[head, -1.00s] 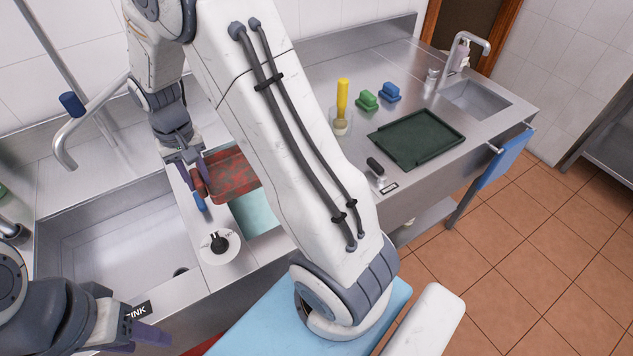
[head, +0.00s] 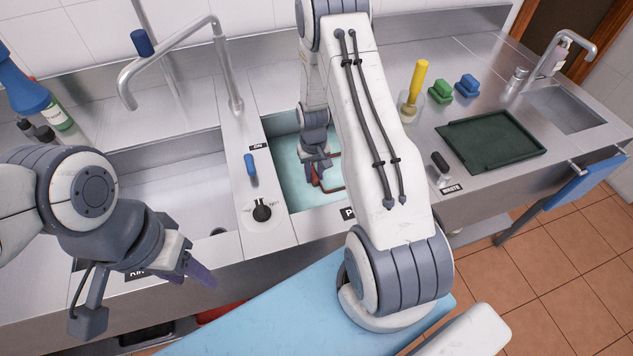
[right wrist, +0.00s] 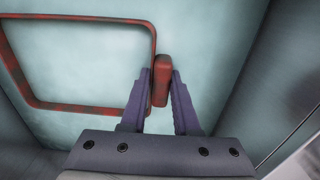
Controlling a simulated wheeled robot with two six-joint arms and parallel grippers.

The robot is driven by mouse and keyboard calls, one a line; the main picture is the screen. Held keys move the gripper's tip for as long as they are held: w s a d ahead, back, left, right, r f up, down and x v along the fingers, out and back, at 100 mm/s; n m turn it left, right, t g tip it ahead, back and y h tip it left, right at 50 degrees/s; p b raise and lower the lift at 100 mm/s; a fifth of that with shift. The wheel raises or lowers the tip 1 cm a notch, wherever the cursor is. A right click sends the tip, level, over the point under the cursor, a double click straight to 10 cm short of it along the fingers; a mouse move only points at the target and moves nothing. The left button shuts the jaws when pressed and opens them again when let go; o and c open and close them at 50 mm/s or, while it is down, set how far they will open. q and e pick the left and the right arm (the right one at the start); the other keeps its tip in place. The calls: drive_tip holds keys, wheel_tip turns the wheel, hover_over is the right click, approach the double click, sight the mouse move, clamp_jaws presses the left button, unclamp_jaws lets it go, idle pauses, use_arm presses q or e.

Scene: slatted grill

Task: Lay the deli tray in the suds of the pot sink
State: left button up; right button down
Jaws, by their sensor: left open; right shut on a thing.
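The red deli tray (head: 333,188) is down in the pale teal suds (head: 291,172) of the pot sink, mostly hidden in the head view by my right arm. In the right wrist view its red rim (right wrist: 85,108) shows as an outline with teal suds inside it, so the tray looks level and sunk to its rim. My right gripper (head: 320,180) is shut on the tray's red grip (right wrist: 161,80), between its purple fingers (right wrist: 160,85). My left gripper (head: 205,274) is open and empty, in front of the left basin.
The empty left basin (head: 170,195) has a tall faucet (head: 180,45) above it. A blue-handled lever (head: 250,167) and a black knob (head: 262,210) stand on the divider. A dark green tray (head: 490,140) and brushes lie on the right counter.

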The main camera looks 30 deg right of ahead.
wheel_tip(320, 180, down, 4)
drive_tip(key=shift+f+p, duration=0.1)
drive_tip(key=shift+p, duration=0.25)
drive_tip(key=shift+a+f, duration=0.1)
drive_tip(key=shift+f, duration=0.15)
drive_tip(key=shift+f, duration=0.2)
drive_tip(key=c, duration=0.7)
unclamp_jaws()
drive_tip(key=shift+o, duration=0.2)
